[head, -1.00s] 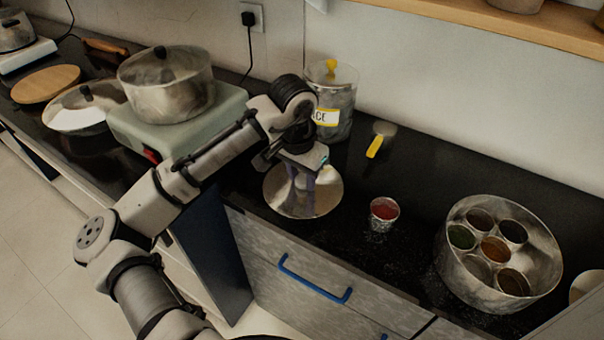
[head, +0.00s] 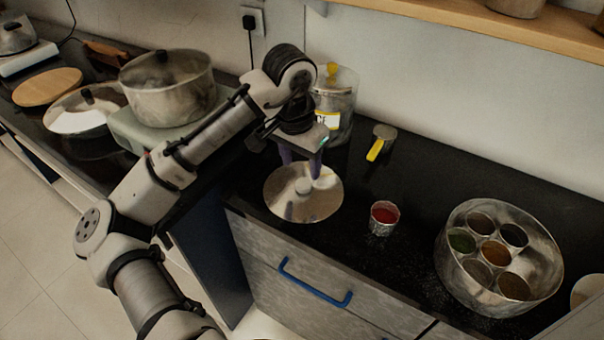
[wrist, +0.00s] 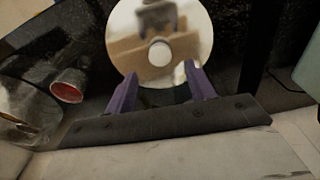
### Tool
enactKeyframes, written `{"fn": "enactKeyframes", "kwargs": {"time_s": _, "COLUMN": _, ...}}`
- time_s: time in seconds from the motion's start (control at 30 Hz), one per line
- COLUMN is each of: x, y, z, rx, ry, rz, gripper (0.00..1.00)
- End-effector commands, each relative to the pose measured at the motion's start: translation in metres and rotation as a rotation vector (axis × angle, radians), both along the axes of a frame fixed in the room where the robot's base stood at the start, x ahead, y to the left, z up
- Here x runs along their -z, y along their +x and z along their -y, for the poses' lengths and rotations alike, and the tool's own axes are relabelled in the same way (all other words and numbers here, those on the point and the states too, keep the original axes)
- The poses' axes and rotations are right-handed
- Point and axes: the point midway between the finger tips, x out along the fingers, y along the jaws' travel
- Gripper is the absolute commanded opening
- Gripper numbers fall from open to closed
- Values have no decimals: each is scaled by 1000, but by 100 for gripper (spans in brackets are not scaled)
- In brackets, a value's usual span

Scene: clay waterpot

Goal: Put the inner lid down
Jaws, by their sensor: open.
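The inner lid (head: 322,207) is a round, shiny metal disc with a small pale knob at its middle. It lies flat on the black counter, left of the small red cup. It also shows in the wrist view (wrist: 190,45), with its knob (wrist: 160,52) just beyond my fingers. My gripper (head: 302,172) is above the lid, its purple fingers apart and empty. The fingers also show spread in the wrist view (wrist: 160,85), with a gap between them and the knob.
A small cup of red spice (head: 384,217) stands right of the lid. A round metal spice box (head: 452,262) with several cups stands farther right. A labelled jar (head: 345,100) and a yellow-handled scoop (head: 376,149) are behind. A pot (head: 165,95) stands on a stove at left.

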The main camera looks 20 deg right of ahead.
Motion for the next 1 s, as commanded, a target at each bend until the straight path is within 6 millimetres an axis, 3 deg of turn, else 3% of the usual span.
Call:
{"fn": "enactKeyframes", "kwargs": {"time_s": 0.1, "x": -26, "y": -2, "z": -2, "rx": 1, "ry": -1, "rz": 2, "gripper": 54}}
{"fn": "enactKeyframes", "kwargs": {"time_s": 0.3, "x": -54, "y": -3, "z": -5, "rx": 0, "ry": 1, "rz": 1, "gripper": 54}}
{"fn": "enactKeyframes", "kwargs": {"time_s": 0.67, "x": -62, "y": -4, "z": -6, "rx": 0, "ry": -3, "rz": 1, "gripper": 54}}
{"fn": "enactKeyframes", "kwargs": {"time_s": 0.77, "x": -68, "y": 0, "z": 1, "rx": -3, "ry": -78, "rz": 36, "gripper": 54}}
{"fn": "enactKeyframes", "kwargs": {"time_s": 0.87, "x": -97, "y": 16, "z": 18, "rx": -14, "ry": -296, "rz": 157, "gripper": 54}}
{"fn": "enactKeyframes", "kwargs": {"time_s": 0.97, "x": -160, "y": 43, "z": 23, "rx": -51, "ry": -634, "rz": 384, "gripper": 54}}
{"fn": "enactKeyframes", "kwargs": {"time_s": 1.0, "x": -194, "y": 54, "z": 14, "rx": -76, "ry": -779, "rz": 503, "gripper": 54}}
